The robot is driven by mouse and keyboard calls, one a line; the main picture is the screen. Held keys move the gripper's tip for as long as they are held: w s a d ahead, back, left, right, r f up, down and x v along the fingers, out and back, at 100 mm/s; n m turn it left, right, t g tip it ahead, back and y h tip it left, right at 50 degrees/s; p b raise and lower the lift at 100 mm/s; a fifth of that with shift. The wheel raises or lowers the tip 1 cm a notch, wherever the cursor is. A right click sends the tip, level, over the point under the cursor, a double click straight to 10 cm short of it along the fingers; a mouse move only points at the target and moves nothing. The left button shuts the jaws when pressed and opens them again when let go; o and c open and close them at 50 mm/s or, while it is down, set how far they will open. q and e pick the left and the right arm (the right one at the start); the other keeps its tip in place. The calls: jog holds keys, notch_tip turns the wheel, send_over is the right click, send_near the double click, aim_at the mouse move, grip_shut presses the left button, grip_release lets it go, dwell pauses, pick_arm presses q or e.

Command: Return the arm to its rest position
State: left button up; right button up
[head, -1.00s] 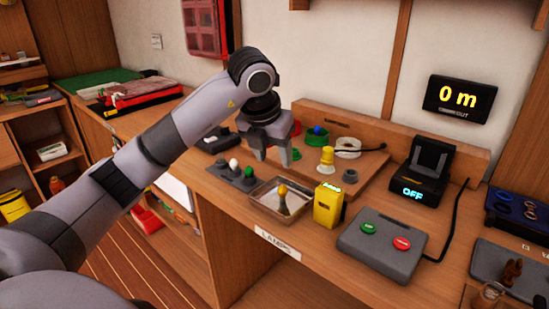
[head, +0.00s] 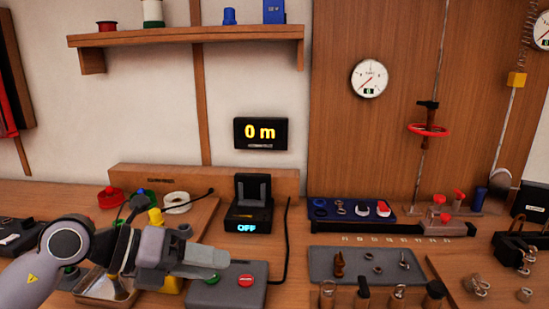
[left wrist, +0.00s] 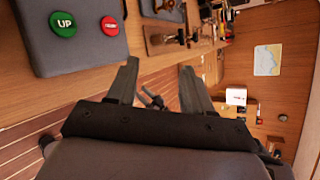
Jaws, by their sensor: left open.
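My left gripper (head: 205,265) comes in from the left in the head view, level over the bench front, its fingers pointing right. In the left wrist view its two fingers (left wrist: 160,88) stand apart with nothing held between them. My right gripper is not in view.
A black stand marked OFF (head: 249,210) is behind the control box, under a wall display reading 0 m (head: 260,133). A metal tray (head: 95,288) is partly hidden by my arm. A grey mat with small fittings (head: 340,262) lies to the right. A shelf (head: 185,36) hangs above.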

pick_arm(q)
notch_tip(320, 180, up, 8)
jog(key=s+d+n+t+h, duration=0.2)
jog(key=s+n+t+h, duration=0.1)
jog(key=n+t+h, duration=0.5)
jog(key=w+a+f+n+t+y, duration=0.2)
jog(key=a+n+t+y, duration=0.65)
jog(key=n, duration=0.55)
jog(key=s+a+f+n+g+y, duration=0.1)
jog(key=a+f+n+g+y, duration=0.15)
jog(key=f+n+y, duration=0.4)
jog(key=s+a+f+n+g+y, duration=0.2)
jog(key=a+f+n+y, duration=0.3)
jog(key=f, duration=0.3)
jog(key=s+d+f+n+g, duration=0.2)
jog(key=s+f+n+g, duration=0.1)
jog(key=s+f+g, duration=1.3)
jog(key=w+d+f+t+h+p, duration=0.2)
jog(key=d+f+t, duration=0.1)
jog(key=f+t, duration=0.4)
jog(key=shift+f+m+t+h, duration=0.3)
jog(key=shift+f+m+t, duration=0.1)
jog(key=shift+t, duration=0.9)
